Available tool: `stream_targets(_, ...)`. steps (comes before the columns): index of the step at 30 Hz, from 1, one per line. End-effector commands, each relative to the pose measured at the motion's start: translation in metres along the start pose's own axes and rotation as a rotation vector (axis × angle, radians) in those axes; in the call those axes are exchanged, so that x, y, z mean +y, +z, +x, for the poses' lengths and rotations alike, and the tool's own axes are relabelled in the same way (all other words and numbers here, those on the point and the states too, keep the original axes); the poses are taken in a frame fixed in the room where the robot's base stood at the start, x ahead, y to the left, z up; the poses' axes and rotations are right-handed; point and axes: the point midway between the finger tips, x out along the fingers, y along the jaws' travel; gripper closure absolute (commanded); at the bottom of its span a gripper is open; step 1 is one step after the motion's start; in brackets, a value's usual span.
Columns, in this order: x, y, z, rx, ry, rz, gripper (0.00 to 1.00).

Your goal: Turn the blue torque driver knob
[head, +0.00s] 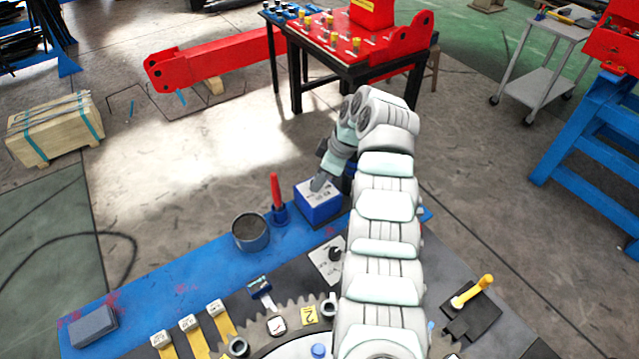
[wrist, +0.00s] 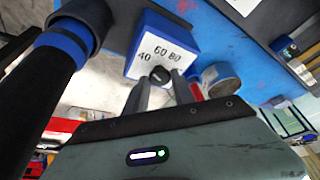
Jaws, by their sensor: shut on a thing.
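The blue torque driver box (head: 320,212) stands on the blue bench edge near the middle of the head view, with a white top label. In the wrist view the box (wrist: 150,30) shows the numbers 40, 60 and 80 around a small black knob (wrist: 160,76). My gripper (head: 318,184) reaches down onto the top of the box. In the wrist view its two grey fingers (wrist: 162,84) are at either side of the knob, shut on it. The fingers partly hide the knob, and its pointer direction is hard to read.
A red-handled tool (head: 275,190) in a blue holder and a round tin (head: 250,234) stand left of the box. A white plate with another black knob (head: 335,254) lies in front. A yellow lever (head: 474,290) is at right. Open floor (head: 230,150) lies beyond the bench.

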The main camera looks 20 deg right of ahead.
Motion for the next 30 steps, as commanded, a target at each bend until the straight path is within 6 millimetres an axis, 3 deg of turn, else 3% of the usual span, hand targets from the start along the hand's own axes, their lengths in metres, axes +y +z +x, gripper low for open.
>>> stream_targets(30,0.0007,0.0008,0.0014,-0.001,-0.037,-0.087,1.0)
